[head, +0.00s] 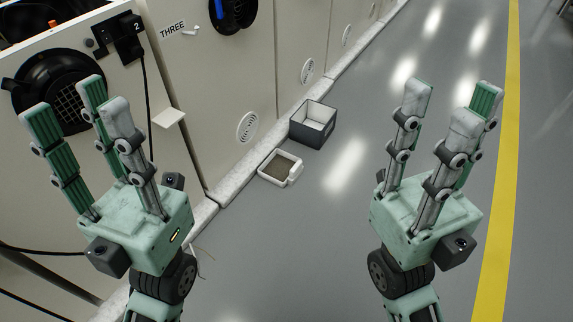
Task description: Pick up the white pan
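The white pan (266,178) sits on the grey floor in the head view, close to the base of the cabinet row. It is small and square with a white rim, a brownish inside and a short white handle at its right side. My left gripper (84,108) is raised at the left in front of the cabinets, fingers spread and empty. My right gripper (448,112) is raised at the right over the floor, fingers spread and empty. Both grippers are apart from the pan, one on each side of it in the picture.
A dark grey box (312,137) with a white inside stands on the floor just behind the pan. The cabinet row (235,70), labelled "THREE", runs along the left with a pale kerb at its base. A black cable hangs there. Open floor extends right to a yellow line (505,160).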

